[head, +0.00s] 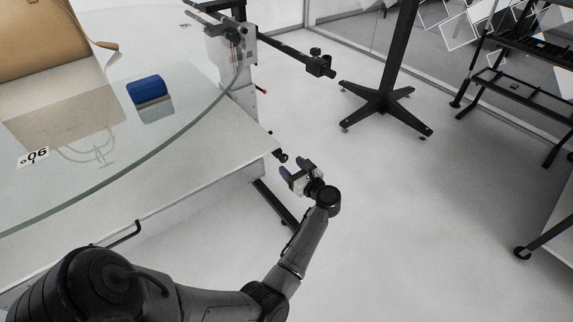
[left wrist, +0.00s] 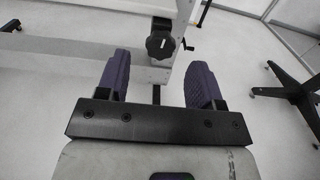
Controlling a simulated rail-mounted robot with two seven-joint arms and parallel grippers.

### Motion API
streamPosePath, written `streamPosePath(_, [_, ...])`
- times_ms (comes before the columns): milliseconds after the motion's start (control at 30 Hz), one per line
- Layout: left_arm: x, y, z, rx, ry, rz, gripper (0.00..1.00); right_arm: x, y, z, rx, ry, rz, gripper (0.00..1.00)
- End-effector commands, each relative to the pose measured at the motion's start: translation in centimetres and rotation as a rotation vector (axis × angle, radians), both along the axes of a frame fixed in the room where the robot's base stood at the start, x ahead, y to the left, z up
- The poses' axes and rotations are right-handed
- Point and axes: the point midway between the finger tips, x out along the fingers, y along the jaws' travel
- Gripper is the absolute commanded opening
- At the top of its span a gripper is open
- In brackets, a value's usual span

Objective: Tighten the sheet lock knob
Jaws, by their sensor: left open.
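A small black knob (head: 281,155) sits at the right corner of the white sheet (head: 205,165) under the glass turntable. In the left wrist view the black lobed knob (left wrist: 160,45) stands upright on a light grey frame, beyond and between my finger pads. My left gripper (head: 298,171) is just to the lower right of the knob, with its blue-purple fingers spread and pointing toward it. In the left wrist view my left gripper (left wrist: 159,75) is open and empty, and the fingers do not appear to touch the knob. My right gripper is not in view.
The glass top (head: 170,100) carries a blue block (head: 148,88) and a tan bag (head: 45,40). A black clamp arm (head: 300,55) juts from the turntable's far side. A black stand (head: 386,100) and a rack (head: 520,75) are farther right. The floor between is clear.

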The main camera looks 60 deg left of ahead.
Motion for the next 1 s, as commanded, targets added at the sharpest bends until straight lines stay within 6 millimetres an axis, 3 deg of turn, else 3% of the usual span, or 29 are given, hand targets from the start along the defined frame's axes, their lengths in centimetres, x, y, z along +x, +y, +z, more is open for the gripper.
streamPosePath(300, [-0.3, 3.0, 0.0, 0.001, -0.001, 0.000, 0.61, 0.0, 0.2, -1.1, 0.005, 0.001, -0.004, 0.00])
streamPosePath(700, [-0.3, 3.4, 0.1, 0.001, 0.000, 0.000, 0.61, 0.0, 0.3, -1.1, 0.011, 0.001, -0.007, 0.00])
streamPosePath(1000, [-0.3, 3.4, 0.0, 0.001, 0.001, 0.000, 0.33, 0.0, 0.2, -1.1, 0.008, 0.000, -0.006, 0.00])
